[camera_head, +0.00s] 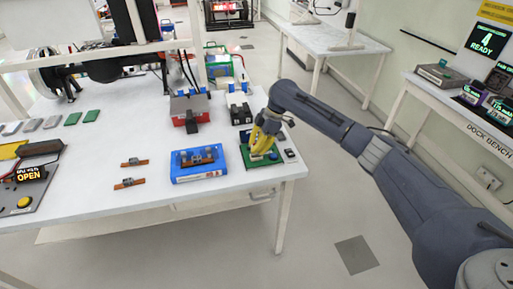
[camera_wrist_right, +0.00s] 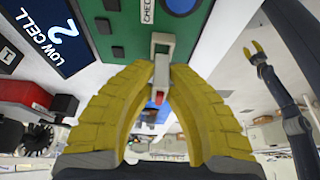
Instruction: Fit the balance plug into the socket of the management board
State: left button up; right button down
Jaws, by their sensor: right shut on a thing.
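The green management board (camera_head: 263,156) lies at the table's right front corner. My right gripper (camera_head: 258,151) is over it, yellow fingers pointing down. In the right wrist view the fingertips (camera_wrist_right: 162,72) close on a small pale grey piece, which looks like the balance plug (camera_wrist_right: 161,76). A white bracket-shaped part, apparently the socket (camera_wrist_right: 163,42), is at the edge of the green board (camera_wrist_right: 118,38), directly ahead of the plug. I cannot tell whether plug and socket touch or are seated. My left gripper (camera_wrist_right: 252,48) shows only in the right wrist view, raised, empty, fingers apart.
A blue tray (camera_head: 198,175) with a dark and copper part stands left of the board. Two copper strips (camera_head: 131,183) lie farther left.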

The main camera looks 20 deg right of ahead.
jog(key=shift+f, duration=1.25)
dwell(0.6)
jog(key=shift+r, duration=0.2)
jog(key=shift+r, duration=0.6)
dwell(0.4)
jog(key=shift+f, duration=0.75)
dwell(1.2)
jog(key=c, duration=1.4)
grip_release()
jog(key=v, duration=1.2)
